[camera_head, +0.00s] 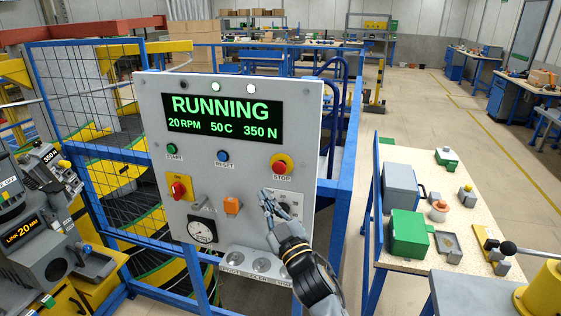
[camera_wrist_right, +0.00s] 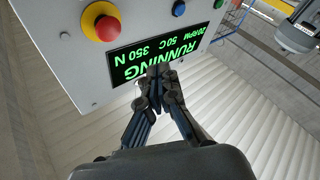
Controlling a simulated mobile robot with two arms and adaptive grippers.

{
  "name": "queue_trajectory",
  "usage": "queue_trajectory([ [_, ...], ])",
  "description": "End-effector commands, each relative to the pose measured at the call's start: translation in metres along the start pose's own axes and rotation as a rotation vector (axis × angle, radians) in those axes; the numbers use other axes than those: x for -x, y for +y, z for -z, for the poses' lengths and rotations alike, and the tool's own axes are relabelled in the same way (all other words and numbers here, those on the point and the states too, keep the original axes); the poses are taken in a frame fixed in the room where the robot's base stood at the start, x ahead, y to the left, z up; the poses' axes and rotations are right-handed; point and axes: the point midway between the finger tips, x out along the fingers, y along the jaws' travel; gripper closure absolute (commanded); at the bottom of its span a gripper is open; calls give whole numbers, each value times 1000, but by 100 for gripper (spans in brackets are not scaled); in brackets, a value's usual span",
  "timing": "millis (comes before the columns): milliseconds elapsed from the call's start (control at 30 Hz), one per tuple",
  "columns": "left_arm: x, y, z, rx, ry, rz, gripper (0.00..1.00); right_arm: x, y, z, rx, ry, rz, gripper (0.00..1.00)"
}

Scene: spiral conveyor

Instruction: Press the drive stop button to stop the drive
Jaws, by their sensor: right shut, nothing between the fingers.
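A grey control panel (camera_head: 150,110) faces me, and its display (camera_head: 222,118) reads RUNNING, 20 RPM, 50 C, 350 N. The stop button (camera_head: 280,167) is a red mushroom head on a yellow collar, labelled STOP, at the panel's right side. It also shows at the upper left of the right wrist view (camera_wrist_right: 107,28). My right gripper (camera_head: 267,197) is shut and empty, just below the stop button in the head view. In the wrist view its fingertips (camera_wrist_right: 160,73) overlap the display's edge, apart from the button. My left gripper is not in view.
The panel also carries a green start button (camera_head: 172,149), a blue reset button (camera_head: 222,156), a red rotary switch (camera_head: 178,189), an orange knob (camera_head: 232,205) and a gauge (camera_head: 201,230). A blue mesh fence (camera_head: 75,75) stands behind. A workbench (camera_head: 410,160) with parts stands right.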

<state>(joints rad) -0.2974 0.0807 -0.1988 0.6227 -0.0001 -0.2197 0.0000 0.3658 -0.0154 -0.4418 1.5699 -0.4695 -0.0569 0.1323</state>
Motion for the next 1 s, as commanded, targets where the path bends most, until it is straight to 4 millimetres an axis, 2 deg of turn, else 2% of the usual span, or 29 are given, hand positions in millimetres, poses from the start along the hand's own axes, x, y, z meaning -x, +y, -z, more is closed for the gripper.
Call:
queue_trajectory([
  [133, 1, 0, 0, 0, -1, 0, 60, -2, 2, 8, 4, 14, -2, 100],
  [567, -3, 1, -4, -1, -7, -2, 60, -8, 6, 2, 7, 14, -2, 100],
  [1000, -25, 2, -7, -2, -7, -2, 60, -48, 35, -28, 6, 13, -2, 100],
])
